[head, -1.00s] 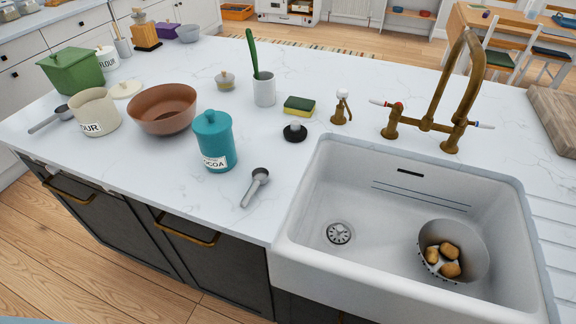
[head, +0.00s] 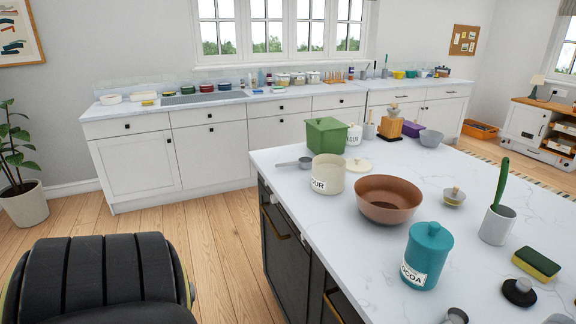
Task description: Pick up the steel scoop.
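Two grey metal scoops show in the head view, and I cannot tell which one is called steel. One scoop (head: 295,163) lies on the white marbled worktop (head: 330,222), left of the cream flour canister (head: 327,174), its handle pointing left. The other scoop (head: 456,316) is at the bottom edge, right of the teal cocoa jar (head: 427,256); only its bowl end shows and its handle is cut off. Neither of my grippers is in view.
A brown bowl (head: 388,200), a green lidded box (head: 327,135) and a cream lid (head: 359,165) stand near the flour canister. A white cup (head: 497,226) and a sponge (head: 536,264) are at right. Open wooden floor (head: 212,232) lies left of the island.

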